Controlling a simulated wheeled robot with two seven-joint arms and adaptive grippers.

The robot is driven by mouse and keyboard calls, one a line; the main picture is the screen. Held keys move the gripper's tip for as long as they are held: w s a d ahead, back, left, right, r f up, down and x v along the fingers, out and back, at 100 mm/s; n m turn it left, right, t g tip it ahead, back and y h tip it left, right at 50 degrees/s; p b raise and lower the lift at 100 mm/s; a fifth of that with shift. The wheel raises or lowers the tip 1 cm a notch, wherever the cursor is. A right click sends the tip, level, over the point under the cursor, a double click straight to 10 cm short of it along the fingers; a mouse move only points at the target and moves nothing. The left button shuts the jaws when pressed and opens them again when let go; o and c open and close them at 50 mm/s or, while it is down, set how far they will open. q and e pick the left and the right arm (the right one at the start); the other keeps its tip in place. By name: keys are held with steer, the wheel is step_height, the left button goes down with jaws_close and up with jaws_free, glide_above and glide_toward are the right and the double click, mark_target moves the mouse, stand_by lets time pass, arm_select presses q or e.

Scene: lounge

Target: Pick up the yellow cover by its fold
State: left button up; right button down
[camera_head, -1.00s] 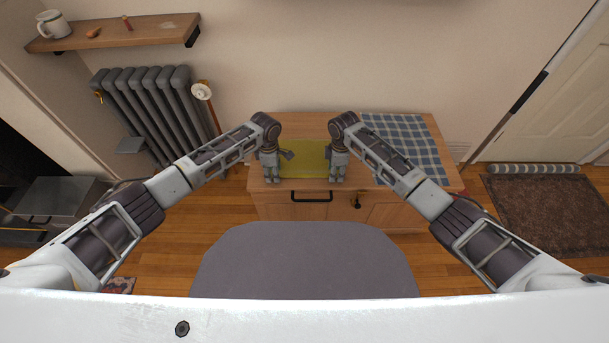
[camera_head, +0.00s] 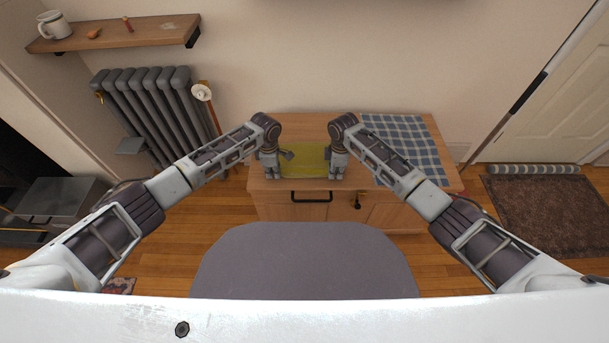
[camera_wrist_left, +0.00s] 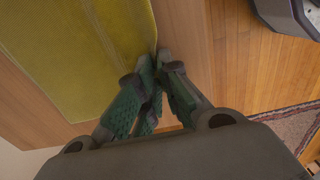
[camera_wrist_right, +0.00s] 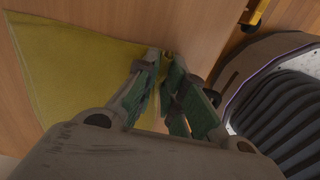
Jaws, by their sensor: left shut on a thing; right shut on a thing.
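The yellow cover (camera_head: 304,160) lies flat on the wooden cabinet top, between my two grippers in the head view. My left gripper (camera_head: 272,178) is at its left front corner; in the left wrist view the fingers (camera_wrist_left: 152,92) are closed at the edge of the cover (camera_wrist_left: 75,45). My right gripper (camera_head: 337,176) is at its right front corner; in the right wrist view the fingers (camera_wrist_right: 162,88) pinch a corner of the cover (camera_wrist_right: 75,75). The pinched cloth is mostly hidden between the fingers.
A blue checked cloth (camera_head: 408,140) lies on the right of the cabinet top (camera_head: 350,122). The cabinet front has a dark drawer handle (camera_head: 311,197). A grey rounded surface (camera_head: 300,260) is in front. A radiator (camera_head: 150,100) stands at the left wall, under a shelf (camera_head: 115,35).

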arm_select(q)
steer(key=shift+s+a+f, duration=0.1)
steer(key=shift+s+a, duration=0.05)
jaws_close()
arm_select(e)
steer(key=shift+s+d, duration=0.1)
